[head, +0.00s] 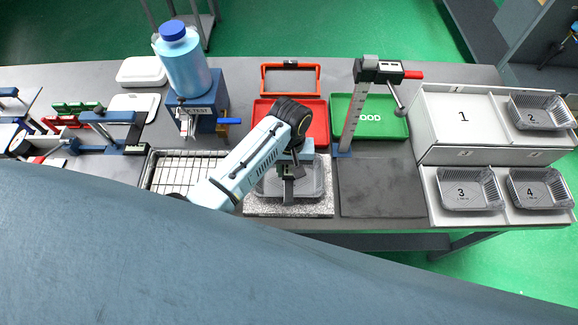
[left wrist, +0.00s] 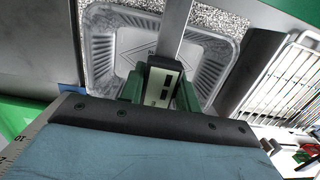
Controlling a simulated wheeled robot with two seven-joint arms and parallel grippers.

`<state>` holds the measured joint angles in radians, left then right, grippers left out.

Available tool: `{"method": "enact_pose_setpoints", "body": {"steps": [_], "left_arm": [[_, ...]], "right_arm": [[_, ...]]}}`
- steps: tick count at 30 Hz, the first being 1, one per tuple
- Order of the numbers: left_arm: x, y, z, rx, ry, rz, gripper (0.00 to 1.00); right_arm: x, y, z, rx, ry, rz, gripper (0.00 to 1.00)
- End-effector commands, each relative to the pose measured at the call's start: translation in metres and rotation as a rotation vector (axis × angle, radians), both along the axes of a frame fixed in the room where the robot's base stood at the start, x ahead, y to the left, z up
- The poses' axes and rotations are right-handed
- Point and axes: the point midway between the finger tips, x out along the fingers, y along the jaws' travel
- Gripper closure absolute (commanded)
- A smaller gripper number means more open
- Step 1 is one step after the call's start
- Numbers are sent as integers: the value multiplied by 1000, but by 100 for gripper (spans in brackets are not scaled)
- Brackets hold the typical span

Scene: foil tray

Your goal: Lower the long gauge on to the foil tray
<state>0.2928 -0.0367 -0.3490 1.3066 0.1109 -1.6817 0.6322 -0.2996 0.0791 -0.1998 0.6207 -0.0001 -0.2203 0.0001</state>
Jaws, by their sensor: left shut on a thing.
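The foil tray (head: 317,178) is a shallow silver rectangular tray with rounded corners on a speckled granite block (head: 262,207). It also shows in the left wrist view (left wrist: 101,50), with ribbed walls. My left gripper (head: 291,164) is over the tray, shut on the long gauge (head: 288,188). In the left wrist view the gauge (left wrist: 164,84) has a dark body with a pale display between my fingers, and a grey bar running across the tray. I cannot tell whether the gauge touches the tray floor. My right gripper is not in view.
A tall height gauge (head: 353,125) stands just right of the block, near a dark plate (head: 380,190). A red tray (head: 315,115) and green tray (head: 390,125) lie behind. A wire rack (head: 170,170) is to the left. Numbered bins (head: 470,155) are at right.

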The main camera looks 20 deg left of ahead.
Motion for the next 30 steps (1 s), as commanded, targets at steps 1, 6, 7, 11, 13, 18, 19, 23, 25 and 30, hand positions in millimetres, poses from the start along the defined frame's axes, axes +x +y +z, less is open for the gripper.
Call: {"method": "enact_pose_setpoints", "body": {"steps": [1,6,7,11,13,18,19,23,25,30], "left_arm": [[0,0,0,0,0,0,94],[0,0,0,0,0,0,94],[0,0,0,0,0,0,94],[0,0,0,0,0,0,94],[0,0,0,0,0,0,94],[0,0,-3,0,1,0,94],[0,0,-3,0,1,0,94],[0,0,-5,0,1,0,94],[0,0,-6,0,0,0,94],[0,0,-8,0,0,0,94]], "right_arm": [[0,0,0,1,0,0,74],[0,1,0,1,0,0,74],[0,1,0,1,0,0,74],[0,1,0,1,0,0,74],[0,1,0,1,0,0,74],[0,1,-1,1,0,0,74],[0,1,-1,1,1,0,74],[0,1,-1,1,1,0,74],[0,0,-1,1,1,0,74],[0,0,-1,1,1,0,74]]}}
